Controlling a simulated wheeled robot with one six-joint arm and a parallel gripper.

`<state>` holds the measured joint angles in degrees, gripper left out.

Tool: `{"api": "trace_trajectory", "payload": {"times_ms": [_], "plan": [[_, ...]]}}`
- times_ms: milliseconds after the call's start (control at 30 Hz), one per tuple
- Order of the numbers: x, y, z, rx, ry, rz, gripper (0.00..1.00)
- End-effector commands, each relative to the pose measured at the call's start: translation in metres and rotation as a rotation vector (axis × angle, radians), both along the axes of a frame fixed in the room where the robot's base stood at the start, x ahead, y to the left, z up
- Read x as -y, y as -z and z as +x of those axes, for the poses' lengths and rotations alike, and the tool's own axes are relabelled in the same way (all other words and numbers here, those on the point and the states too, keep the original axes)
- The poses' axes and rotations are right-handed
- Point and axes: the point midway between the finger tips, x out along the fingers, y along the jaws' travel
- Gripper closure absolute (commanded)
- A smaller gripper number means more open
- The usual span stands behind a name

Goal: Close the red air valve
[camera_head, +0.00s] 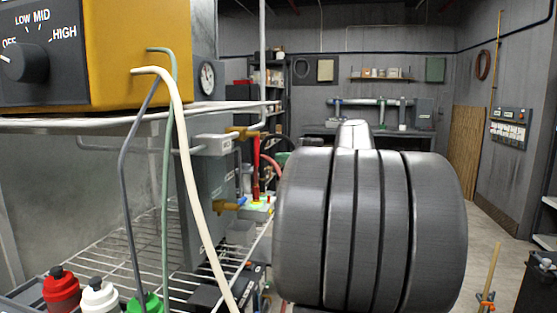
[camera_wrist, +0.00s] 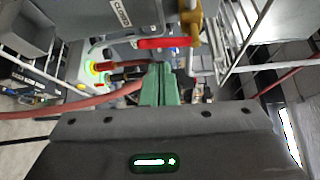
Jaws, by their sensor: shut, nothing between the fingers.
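The red air valve has a red lever on a brass body. In the head view the red lever (camera_head: 256,160) hangs down from the brass body (camera_head: 243,132) at the grey panel. In the wrist view the red lever (camera_wrist: 164,43) lies across the picture, left of its brass body (camera_wrist: 190,28). My gripper (camera_wrist: 160,70) has green fingers, shut and empty, with their tips just below the lever in the wrist picture. I cannot tell whether they touch it. My gripper is largely hidden behind my arm in the head view.
A "CLOSED" label (camera_wrist: 122,12) is near the valve. A red hose (camera_wrist: 100,100) runs beside my fingers. Wire shelving (camera_head: 165,240), hanging hoses and bottles (camera_head: 100,296) crowd the left.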

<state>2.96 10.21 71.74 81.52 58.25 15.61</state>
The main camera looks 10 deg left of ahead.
Motion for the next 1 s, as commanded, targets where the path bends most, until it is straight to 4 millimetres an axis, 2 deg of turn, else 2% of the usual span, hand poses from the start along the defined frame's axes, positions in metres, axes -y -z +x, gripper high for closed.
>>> {"api": "trace_trajectory", "payload": {"times_ms": [200,400,600,1000], "plan": [[0.033,-0.003,-0.022,0.001,0.004,0.000,1.00],[0.054,-0.004,-0.038,-0.001,0.002,0.000,1.00],[0.062,-0.005,-0.044,-0.001,-0.001,0.001,1.00],[0.061,-0.005,-0.043,-0.001,-0.002,0.000,1.00]]}}
